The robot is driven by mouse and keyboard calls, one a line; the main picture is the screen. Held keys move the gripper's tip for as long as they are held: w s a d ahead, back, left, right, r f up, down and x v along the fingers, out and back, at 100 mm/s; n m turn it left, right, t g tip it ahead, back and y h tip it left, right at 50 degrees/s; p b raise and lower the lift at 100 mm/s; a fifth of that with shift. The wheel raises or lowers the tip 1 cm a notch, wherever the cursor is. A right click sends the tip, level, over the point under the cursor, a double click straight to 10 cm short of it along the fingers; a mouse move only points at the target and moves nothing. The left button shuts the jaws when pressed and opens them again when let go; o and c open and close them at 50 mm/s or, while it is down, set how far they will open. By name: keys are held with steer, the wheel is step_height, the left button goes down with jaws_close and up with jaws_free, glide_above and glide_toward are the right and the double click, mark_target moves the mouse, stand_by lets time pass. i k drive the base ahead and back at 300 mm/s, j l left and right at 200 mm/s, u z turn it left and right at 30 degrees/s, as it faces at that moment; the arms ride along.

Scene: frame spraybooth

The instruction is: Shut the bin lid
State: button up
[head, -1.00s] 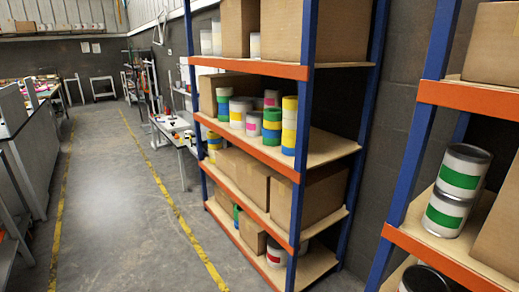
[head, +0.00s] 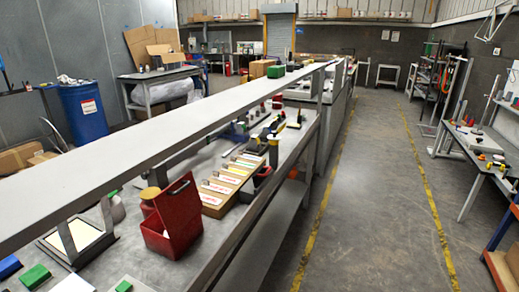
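A small red bin (head: 170,238) with its lid (head: 177,205) standing up and open is on the grey workbench (head: 205,240) at the lower left of the head view. The lid rises from the bin's back or right side; I cannot tell exactly where the hinge is. Part of the bin's inside shows. My gripper is not in view.
A long grey shelf (head: 150,145) runs above the bench, close over the bin. Beside the bin lie a wooden rack (head: 225,190) with labelled slots and a framed panel (head: 80,238). A blue drum (head: 83,112) stands behind. The aisle (head: 370,180) at right is clear.

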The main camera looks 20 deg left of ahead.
mark_target(178, 203)
steer(key=i+u, duration=0.15)
steer(key=u, duration=0.25)
steer(key=i+l+u, duration=0.15)
steer(key=u, duration=0.2)
steer(key=i+l+u, duration=0.15)
steer(key=u, duration=0.25)
steer(key=i+l+u, duration=0.15)
steer(key=u, duration=0.2)
steer(key=i+l, duration=0.1)
steer(key=l, duration=0.2)
steer(key=l+z, duration=0.15)
steer(key=l, duration=0.2)
steer(key=i+l, duration=0.15)
steer(key=l, duration=0.15)
steer(key=z, duration=0.05)
